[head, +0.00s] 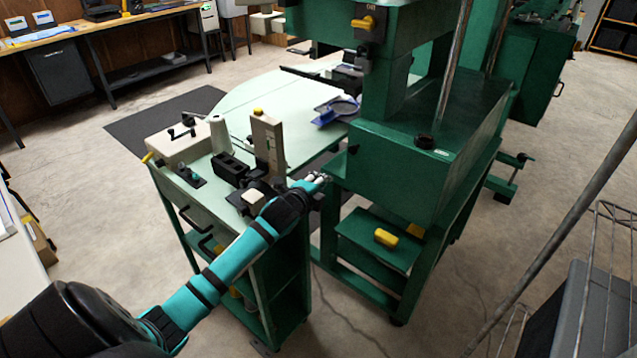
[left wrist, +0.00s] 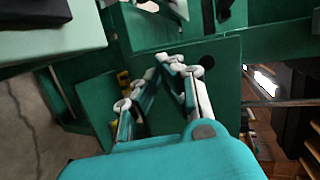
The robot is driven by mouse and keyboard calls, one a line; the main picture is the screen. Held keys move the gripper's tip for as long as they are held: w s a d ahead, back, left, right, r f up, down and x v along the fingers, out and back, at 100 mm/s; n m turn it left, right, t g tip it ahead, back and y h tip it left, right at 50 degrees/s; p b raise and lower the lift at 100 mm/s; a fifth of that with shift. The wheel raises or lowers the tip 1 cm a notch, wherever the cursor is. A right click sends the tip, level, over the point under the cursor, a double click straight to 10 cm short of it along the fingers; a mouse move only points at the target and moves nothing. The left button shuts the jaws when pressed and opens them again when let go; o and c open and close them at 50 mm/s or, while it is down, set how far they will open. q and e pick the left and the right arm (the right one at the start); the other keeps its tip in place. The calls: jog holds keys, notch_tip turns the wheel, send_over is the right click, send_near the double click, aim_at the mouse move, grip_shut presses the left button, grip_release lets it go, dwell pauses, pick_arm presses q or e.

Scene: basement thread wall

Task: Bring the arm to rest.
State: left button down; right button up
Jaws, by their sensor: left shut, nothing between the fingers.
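My left arm reaches in from the lower left of the head view, in teal and black. My left gripper (head: 318,179) is at its end, beside the right edge of the pale-topped green cart and in front of the green machine (head: 420,165). In the left wrist view the gripper (left wrist: 170,62) shows its white and teal fingers closing to a point, with nothing between them. Green metal panels lie behind the fingers. I cannot tell how far the fingertips are from the machine. My right gripper is not in view.
The cart (head: 168,183) carries a grey upright block (head: 267,140) and black fixtures close to my left forearm. A yellow-handled item (head: 386,238) lies on the machine's lower shelf. A wire rack (head: 607,260) stands at the right. Open concrete floor lies left of the cart.

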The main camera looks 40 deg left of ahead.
pick_arm(q)
jog(key=s+d+f+n+g+h, duration=0.1)
jog(key=s+d+f+n+g, duration=0.2)
jog(key=s+d+f, duration=0.4)
jog(key=s+d+f+n+g, duration=0.25)
jog(key=s+d+n, duration=0.2)
jog(key=s, duration=0.55)
jog(key=s+d+n+g+h, duration=0.1)
jog(key=s+d+n+g, duration=0.25)
jog(key=s, duration=0.65)
jog(key=s+d+n+g, duration=0.2)
jog(key=s+d+n, duration=0.15)
jog(key=s, duration=0.65)
notch_tip(320, 180, down, 25)
jog(key=g+p, duration=0.1)
jog(key=s+a+f+g+p, duration=0.1)
jog(key=s+a+f, duration=0.1)
jog(key=s+f, duration=1.3)
jog(key=s, duration=0.2)
jog(key=shift+s+a+f+m, duration=0.15)
jog(key=shift+s+f+m, duration=0.15)
jog(key=shift+s+m, duration=0.05)
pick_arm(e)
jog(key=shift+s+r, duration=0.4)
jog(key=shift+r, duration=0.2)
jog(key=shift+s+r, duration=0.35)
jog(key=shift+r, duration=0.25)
